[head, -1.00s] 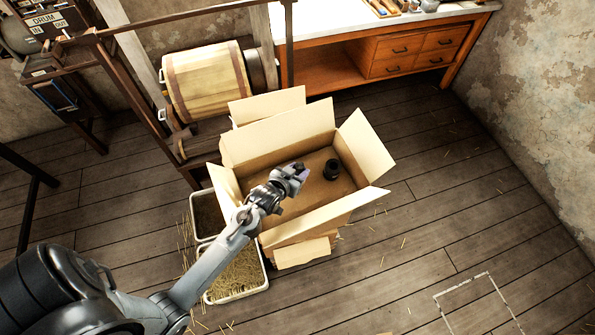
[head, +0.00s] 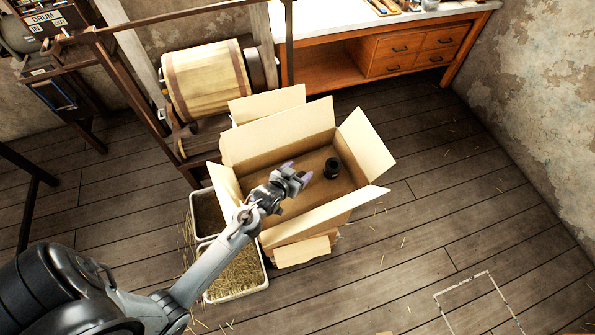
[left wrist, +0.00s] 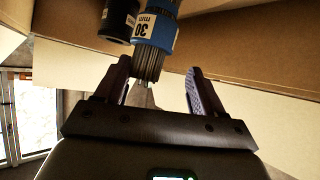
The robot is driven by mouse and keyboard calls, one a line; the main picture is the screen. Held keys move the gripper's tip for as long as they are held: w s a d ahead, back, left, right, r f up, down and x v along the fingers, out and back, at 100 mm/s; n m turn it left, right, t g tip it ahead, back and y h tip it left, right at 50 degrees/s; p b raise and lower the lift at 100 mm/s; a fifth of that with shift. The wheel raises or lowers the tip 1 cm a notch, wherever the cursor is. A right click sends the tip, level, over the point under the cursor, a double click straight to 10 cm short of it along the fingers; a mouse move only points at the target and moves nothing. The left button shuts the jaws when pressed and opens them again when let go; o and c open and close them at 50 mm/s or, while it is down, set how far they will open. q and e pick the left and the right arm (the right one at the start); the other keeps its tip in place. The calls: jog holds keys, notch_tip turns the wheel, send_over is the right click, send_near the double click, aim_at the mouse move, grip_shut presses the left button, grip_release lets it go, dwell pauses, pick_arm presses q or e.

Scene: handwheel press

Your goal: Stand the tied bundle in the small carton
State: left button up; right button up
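The open cardboard carton (head: 285,130) stands on the floor with its flaps spread. My left gripper (head: 298,177) is inside its opening, fingers apart. In the left wrist view, the tied bundle (left wrist: 148,62) shows as thin grey rods in a blue band marked 30. Its rod ends lie between and just beyond the open fingers (left wrist: 158,88), with gaps on both sides. A black cylinder (head: 332,168) stands in the carton right of the gripper; it also shows beside the bundle in the left wrist view (left wrist: 118,18). I cannot make out the bundle in the head view. My right gripper is out of view.
White bins (head: 238,294) with straw sit left of the carton. A wooden drum (head: 205,80) on a frame stands behind. A wooden bench with drawers (head: 415,50) is at the back. The floor to the right is clear, with a marked outline (head: 462,285).

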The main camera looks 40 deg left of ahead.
pick_arm(q)
jog(key=shift+r, duration=0.55)
jog(key=p+v, duration=0.1)
jog(key=v, duration=1.1)
